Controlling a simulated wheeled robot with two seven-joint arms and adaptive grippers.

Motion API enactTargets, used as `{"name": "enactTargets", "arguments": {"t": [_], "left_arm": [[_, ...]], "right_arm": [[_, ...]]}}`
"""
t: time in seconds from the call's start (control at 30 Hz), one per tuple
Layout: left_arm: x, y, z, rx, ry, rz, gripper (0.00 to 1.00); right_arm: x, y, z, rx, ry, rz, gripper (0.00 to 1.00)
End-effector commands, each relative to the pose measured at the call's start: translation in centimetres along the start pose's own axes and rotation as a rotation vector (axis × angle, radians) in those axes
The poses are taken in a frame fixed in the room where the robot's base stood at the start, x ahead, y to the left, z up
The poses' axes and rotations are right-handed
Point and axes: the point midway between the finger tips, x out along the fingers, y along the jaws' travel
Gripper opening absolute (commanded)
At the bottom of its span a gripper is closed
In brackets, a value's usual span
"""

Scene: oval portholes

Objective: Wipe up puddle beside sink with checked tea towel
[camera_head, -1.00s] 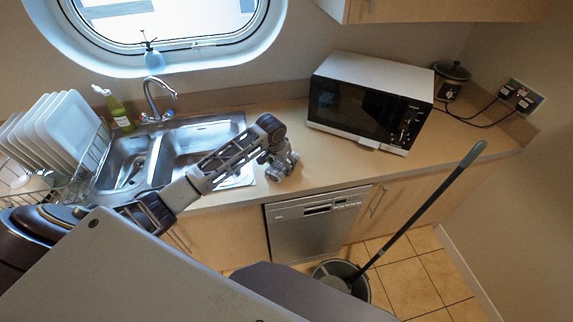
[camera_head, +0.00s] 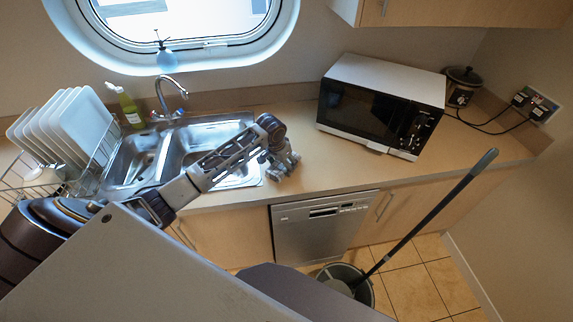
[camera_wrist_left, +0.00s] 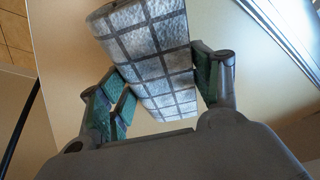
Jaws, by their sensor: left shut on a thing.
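My left gripper (camera_head: 283,167) is low over the counter just right of the sink (camera_head: 210,140). In the left wrist view its fingers (camera_wrist_left: 158,85) are closed on a grey-and-white checked tea towel (camera_wrist_left: 150,38), which lies between them and extends beyond the tips. In the head view the towel is hidden or too small to make out behind the gripper. I cannot make out the puddle in either view. My right gripper is not in view.
A microwave (camera_head: 380,105) stands on the counter (camera_head: 325,165) to the right, with a slow cooker (camera_head: 461,85) behind it. A plate rack (camera_head: 75,135) and green bottle (camera_head: 129,108) are left. A mop bucket (camera_head: 345,285) stands on the floor.

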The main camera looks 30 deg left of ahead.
Motion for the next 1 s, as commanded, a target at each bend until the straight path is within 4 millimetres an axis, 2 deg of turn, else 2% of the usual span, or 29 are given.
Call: {"name": "enactTargets", "arguments": {"t": [0.57, 1.0], "left_arm": [[0.0, -3.0, 1.2, -0.001, -0.007, -0.008, 0.40], [-0.1, -3.3, 1.3, -0.001, -0.011, -0.014, 0.40]], "right_arm": [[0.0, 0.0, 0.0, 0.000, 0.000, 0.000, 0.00], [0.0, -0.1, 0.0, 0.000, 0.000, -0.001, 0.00]]}}
